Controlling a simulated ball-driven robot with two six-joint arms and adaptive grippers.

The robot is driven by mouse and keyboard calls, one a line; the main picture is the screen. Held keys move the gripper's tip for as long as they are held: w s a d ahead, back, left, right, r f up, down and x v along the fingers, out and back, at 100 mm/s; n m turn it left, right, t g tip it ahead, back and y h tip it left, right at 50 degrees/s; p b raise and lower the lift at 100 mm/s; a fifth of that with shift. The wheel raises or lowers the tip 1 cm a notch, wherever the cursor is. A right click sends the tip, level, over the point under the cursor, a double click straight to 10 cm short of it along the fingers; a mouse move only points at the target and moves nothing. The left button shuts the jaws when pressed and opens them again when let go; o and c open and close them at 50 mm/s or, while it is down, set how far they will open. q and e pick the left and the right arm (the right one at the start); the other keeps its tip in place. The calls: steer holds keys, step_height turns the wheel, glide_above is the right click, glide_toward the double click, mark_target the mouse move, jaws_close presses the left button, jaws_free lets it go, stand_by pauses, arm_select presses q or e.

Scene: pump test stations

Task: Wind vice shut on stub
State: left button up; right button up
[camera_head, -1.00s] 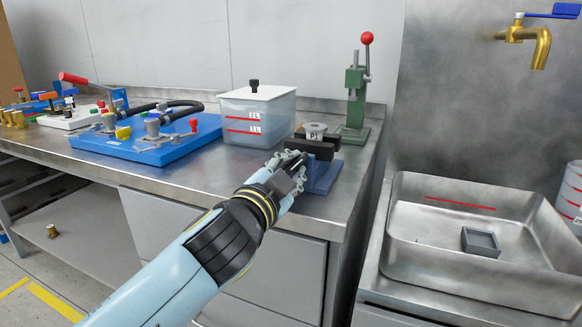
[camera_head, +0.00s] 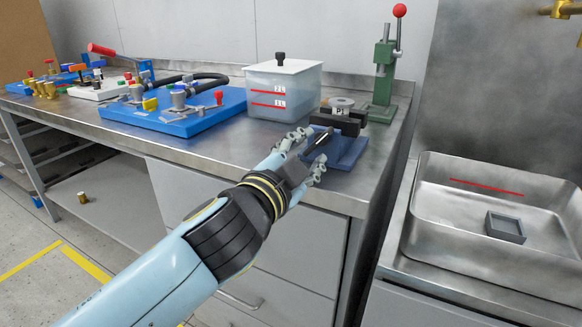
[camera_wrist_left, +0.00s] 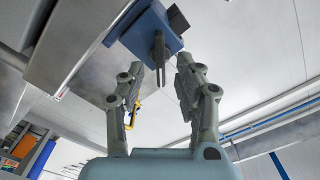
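The vice is blue with dark jaws; its blue body (camera_head: 346,152) stands near the bench's right front edge. It also shows upside down in the left wrist view (camera_wrist_left: 136,32). The grey round stub (camera_head: 342,103), labelled P1, sits upright at the vice's jaws; I cannot tell how tightly they close on it. The vice's dark handle (camera_head: 319,143) points toward my left gripper (camera_head: 308,150). That gripper is open, its fingers spread on either side of the handle. In the left wrist view the handle (camera_wrist_left: 159,50) appears between and beyond the fingertips. My right gripper is out of view.
A lidded clear tank (camera_head: 284,92) stands behind and left of the vice. A green press (camera_head: 384,75) with a red knob stands behind right. A blue board (camera_head: 180,122) with valves lies left. A steel sink (camera_head: 455,240) holding a small grey tray (camera_head: 505,228) is at right.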

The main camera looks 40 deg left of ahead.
mark_target(316, 145)
arm_select(q)
steer(key=v, duration=0.8)
steer(key=shift+n, duration=0.5)
steer(key=b+x, duration=0.2)
steer(key=x, duration=0.9)
steer(key=shift+w+r, duration=0.15)
steer(key=shift+w, duration=0.1)
steer(key=shift+d, duration=0.1)
jaws_close()
